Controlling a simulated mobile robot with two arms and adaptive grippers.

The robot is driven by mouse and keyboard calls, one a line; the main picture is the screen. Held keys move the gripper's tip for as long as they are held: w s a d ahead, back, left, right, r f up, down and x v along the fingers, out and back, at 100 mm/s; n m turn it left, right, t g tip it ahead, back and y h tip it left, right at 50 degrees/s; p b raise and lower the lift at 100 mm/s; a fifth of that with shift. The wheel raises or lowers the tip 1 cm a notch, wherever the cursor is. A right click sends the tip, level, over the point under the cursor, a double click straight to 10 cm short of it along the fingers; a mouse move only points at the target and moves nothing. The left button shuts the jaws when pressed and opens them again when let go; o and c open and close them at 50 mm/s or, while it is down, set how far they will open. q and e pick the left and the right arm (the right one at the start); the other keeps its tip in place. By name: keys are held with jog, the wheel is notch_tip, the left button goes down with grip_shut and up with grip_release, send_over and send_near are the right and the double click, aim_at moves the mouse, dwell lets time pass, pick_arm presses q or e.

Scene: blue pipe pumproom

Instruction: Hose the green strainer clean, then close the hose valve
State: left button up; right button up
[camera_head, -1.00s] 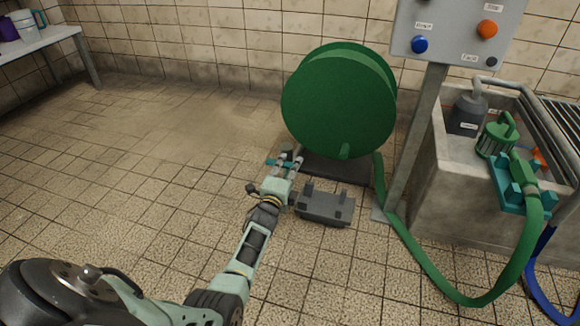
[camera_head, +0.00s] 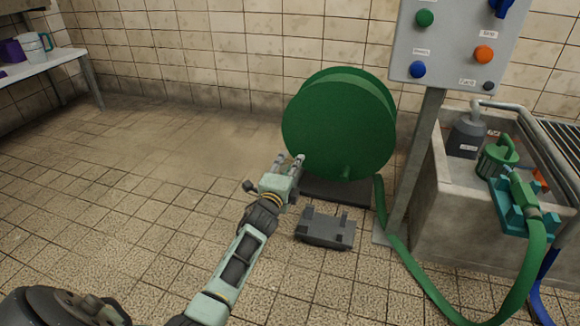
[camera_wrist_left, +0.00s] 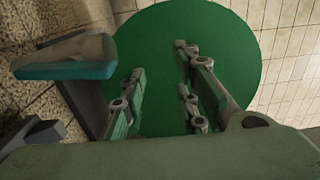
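The green strainer (camera_head: 497,158) stands in the stone sink (camera_head: 450,180) at the right of the head view. The green hose (camera_head: 530,255) runs from the reel (camera_head: 340,125) to a nozzle (camera_head: 522,190) lying in a teal cradle (camera_head: 508,215) on the sink's front edge. My left gripper (camera_head: 289,160) is in front of the reel's lower left. Its fingers are apart and empty in the left wrist view (camera_wrist_left: 160,85), with the reel's green disc behind them. A teal-edged, lever-like piece (camera_wrist_left: 65,68) lies outside the fingers, left; I cannot tell if it is the hose valve.
A grey block (camera_head: 325,229) lies on the floor below the reel. A post holds a control panel (camera_head: 450,45) with coloured buttons. A white table (camera_head: 45,65) is at far left. The floor on the left is clear.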

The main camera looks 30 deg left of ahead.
pick_arm(q)
jog(key=s+f+n+b, duration=0.6)
jog(key=s+f+n, duration=0.35)
jog(key=n, duration=0.75)
jog(key=b+x, duration=0.1)
jog(key=x, duration=0.6)
jog(key=shift+a+r, duration=0.25)
jog(key=shift+a, duration=0.2)
jog(key=shift+w, duration=0.15)
jog(key=shift+c, duration=0.3)
grip_shut()
